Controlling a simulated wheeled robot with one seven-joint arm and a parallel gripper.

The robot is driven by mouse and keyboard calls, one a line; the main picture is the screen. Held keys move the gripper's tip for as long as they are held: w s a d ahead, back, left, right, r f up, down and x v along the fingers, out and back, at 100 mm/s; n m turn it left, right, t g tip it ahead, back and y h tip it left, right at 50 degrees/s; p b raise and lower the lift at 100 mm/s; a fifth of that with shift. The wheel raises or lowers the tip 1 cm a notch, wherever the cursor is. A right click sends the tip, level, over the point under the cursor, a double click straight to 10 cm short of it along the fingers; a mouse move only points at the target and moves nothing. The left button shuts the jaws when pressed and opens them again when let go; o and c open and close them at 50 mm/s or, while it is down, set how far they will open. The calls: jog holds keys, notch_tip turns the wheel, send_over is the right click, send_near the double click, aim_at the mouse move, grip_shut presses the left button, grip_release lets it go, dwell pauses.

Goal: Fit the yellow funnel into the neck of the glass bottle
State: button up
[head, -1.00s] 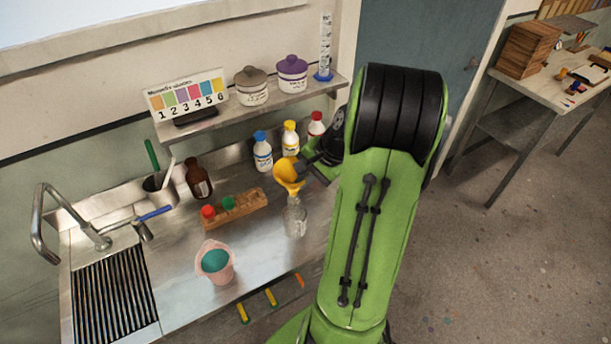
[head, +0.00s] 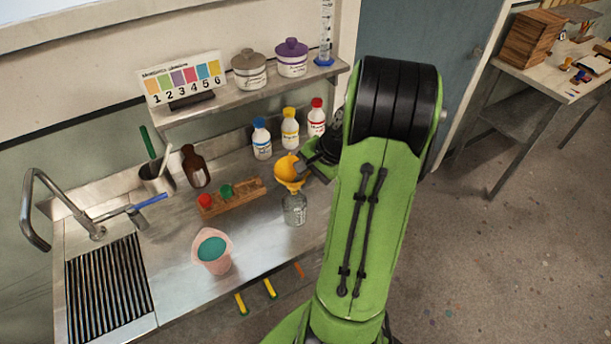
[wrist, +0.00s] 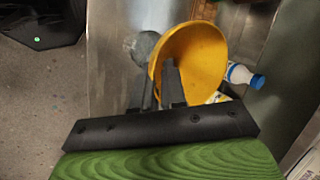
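The yellow funnel (head: 287,168) is in my gripper, its wide mouth up and tilted in the head view. My gripper (wrist: 168,72) is shut on the funnel's edge; the funnel fills the upper middle of the wrist view (wrist: 205,50). The clear glass bottle (head: 294,209) stands upright on the steel counter, directly below the funnel. The spout meets the top of the bottle in the head view; I cannot tell whether it is inside the neck. In the wrist view the greyish glass (wrist: 145,46) shows partly behind the funnel.
White bottles with blue (head: 262,140), yellow (head: 290,130) and red (head: 316,118) caps stand behind the funnel. A wooden rack (head: 232,198) and a pink beaker (head: 212,252) are to the left. A shelf (head: 240,98) hangs above. Bare counter lies around the bottle.

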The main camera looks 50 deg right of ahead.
jog(key=o, duration=0.4)
jog(key=p+v, duration=0.3)
jog(key=v, duration=1.2)
jog(key=shift+s+d+r+p, duration=0.1)
jog(key=shift+r+p, duration=0.25)
jog(key=shift+r, duration=0.05)
